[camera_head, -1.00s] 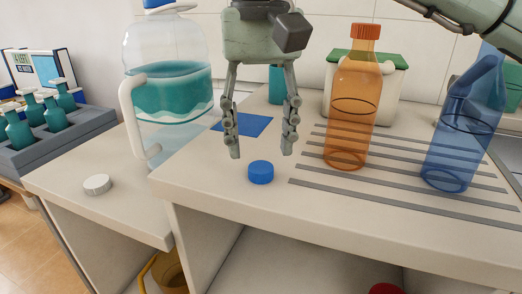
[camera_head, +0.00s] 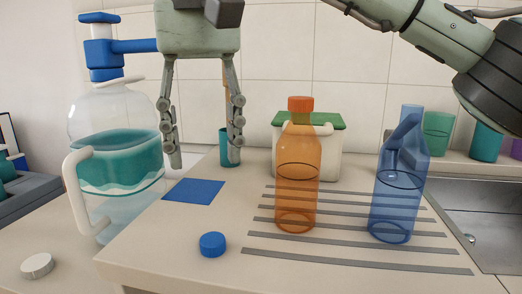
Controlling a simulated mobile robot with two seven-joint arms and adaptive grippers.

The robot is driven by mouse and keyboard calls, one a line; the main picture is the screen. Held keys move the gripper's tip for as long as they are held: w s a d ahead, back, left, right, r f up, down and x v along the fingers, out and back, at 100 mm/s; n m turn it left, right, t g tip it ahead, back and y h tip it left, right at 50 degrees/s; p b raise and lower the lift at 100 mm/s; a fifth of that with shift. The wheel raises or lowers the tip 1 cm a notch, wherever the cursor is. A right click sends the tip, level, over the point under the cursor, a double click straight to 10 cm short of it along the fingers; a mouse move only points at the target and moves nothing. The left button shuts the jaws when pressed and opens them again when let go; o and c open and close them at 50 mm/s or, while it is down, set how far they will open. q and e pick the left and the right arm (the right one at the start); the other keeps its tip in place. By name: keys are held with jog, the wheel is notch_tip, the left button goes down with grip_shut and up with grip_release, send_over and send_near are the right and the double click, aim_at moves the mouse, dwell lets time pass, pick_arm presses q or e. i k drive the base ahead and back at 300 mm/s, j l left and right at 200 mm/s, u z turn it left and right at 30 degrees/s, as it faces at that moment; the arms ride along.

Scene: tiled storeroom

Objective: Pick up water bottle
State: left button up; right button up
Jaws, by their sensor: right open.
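Two bottles stand upright on the counter: an orange see-through bottle (camera_head: 297,180) with an orange cap, and a blue see-through bottle (camera_head: 399,190) with a slanted top at its right. A large clear jug (camera_head: 115,165) of teal liquid, with a white handle and blue pump top, stands at the left. Which one is the water bottle I cannot tell. My right gripper (camera_head: 204,160) is open and empty, fingers pointing down, between the jug and the orange bottle. It appears above the blue square (camera_head: 195,191). My left gripper is not in view.
A blue cap (camera_head: 212,245) lies near the counter's front, a white cap (camera_head: 37,266) at lower left. Grey strips (camera_head: 350,254) run under the bottles. A green-lidded container (camera_head: 330,155) and teal cup (camera_head: 229,147) stand behind. A sink (camera_head: 480,215) is at right.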

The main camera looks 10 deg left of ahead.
aim_at(403, 158)
jog(key=k, duration=1.5)
